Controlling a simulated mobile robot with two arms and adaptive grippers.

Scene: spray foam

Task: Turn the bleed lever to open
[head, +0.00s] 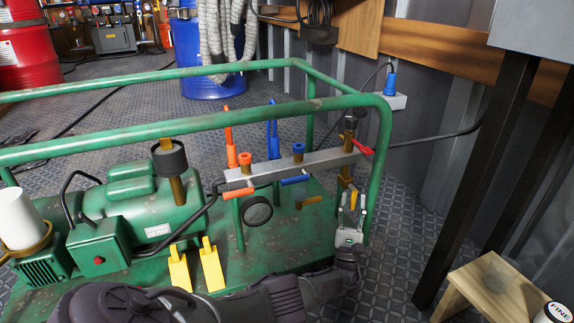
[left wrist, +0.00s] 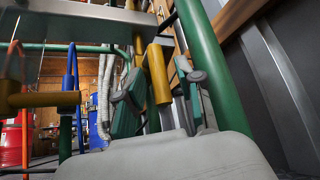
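A grey manifold bar (head: 330,160) runs across the green frame, with orange, blue and red levers on it. A yellow lever (head: 354,198) hangs below its right end, pointing down; no label shows that it is the bleed lever. My left gripper (head: 353,208) is just below the bar's right end, fingers up on either side of this lever. In the left wrist view the yellow handle (left wrist: 158,75) stands between the two spread finger pads, with gaps visible. Another yellow handle (left wrist: 40,99) lies level at the left there. My right gripper is not in view.
The green frame's right post (head: 381,150) stands close beside my left gripper. A red lever (head: 363,147) is just above it. A round gauge (head: 257,211) hangs under the bar. A wooden stool (head: 490,285) stands at lower right.

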